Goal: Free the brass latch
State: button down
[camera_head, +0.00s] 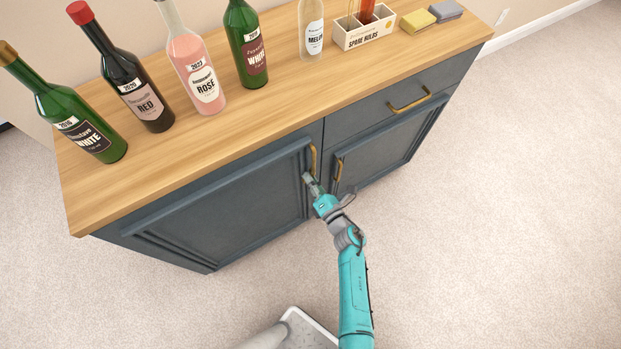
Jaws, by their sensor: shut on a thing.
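A dark blue cabinet (235,206) with a wooden top has two doors and a drawer. An upright brass handle (313,157) is at the inner edge of the left door, and another brass handle (338,171) is on the right door. No separate latch can be made out. My gripper (308,180) is at the lower end of the left door's handle, shut on it. The gripper covers the handle's lower end, and the fingers are small in this view. Both doors look closed.
Several bottles stand on the cabinet top (240,123), including a green one (88,134) near the left end. A spare bulbs box (364,35), a yellow sponge (417,21) and a grey sponge (446,10) are at right. The drawer has a brass handle (410,103). Carpet (500,220) in front is clear.

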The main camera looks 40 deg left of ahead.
jog(key=n, duration=1)
jog(key=shift+n, duration=0.3)
dwell(0.4)
jog(key=c, duration=1.5)
grip_release()
jog(key=shift+d, duration=0.1)
jog(key=v, duration=1.2)
jog(key=shift+f, duration=0.1)
